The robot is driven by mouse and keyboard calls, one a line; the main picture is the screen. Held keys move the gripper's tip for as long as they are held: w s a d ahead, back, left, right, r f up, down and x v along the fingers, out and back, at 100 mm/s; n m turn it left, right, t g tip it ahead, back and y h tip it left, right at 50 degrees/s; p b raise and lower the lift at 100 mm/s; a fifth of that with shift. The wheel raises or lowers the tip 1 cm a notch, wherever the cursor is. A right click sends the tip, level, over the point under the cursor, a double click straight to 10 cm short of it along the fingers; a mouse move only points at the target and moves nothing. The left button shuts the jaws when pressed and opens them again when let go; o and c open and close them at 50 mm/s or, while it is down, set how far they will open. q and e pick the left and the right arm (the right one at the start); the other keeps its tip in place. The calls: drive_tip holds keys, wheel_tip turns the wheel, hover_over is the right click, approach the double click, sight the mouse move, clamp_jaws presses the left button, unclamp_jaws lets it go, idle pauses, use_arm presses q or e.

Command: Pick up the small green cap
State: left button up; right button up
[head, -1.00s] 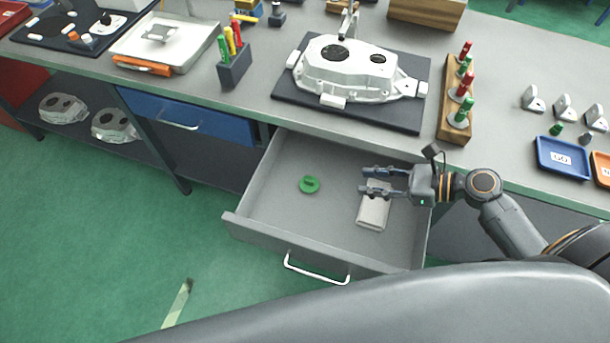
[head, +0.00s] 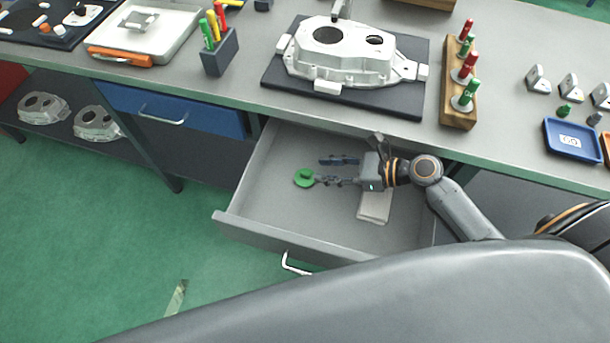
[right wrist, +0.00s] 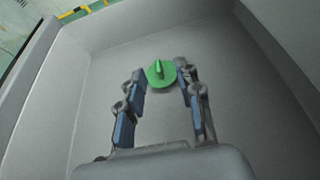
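The small green cap (head: 304,177) lies on the floor of the open grey drawer (head: 262,205), towards its left side. It is a round disc with a raised grip bar. My right gripper (head: 318,170) is inside the drawer, just right of the cap, with its fingers pointing left. In the right wrist view the right gripper (right wrist: 162,84) is open, and the cap (right wrist: 161,73) shows at the far end of the gap between its fingertips. I cannot tell whether a finger touches it. My left gripper is in neither view.
A pale cloth-like block (head: 374,206) lies in the drawer under my right gripper. The drawer walls surround the gripper. On the bench above are a casting (head: 340,55) on a dark mat, a wooden plug rack (head: 459,90) and a blue tray (head: 572,140).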

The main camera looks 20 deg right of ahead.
sight(306, 173)
drive_tip(key=x, duration=0.5)
drive_tip(key=shift+s+a+f, duration=0.15)
drive_tip(key=shift+s+f, duration=0.15)
drive_tip(key=shift+f, duration=0.1)
clamp_jaws()
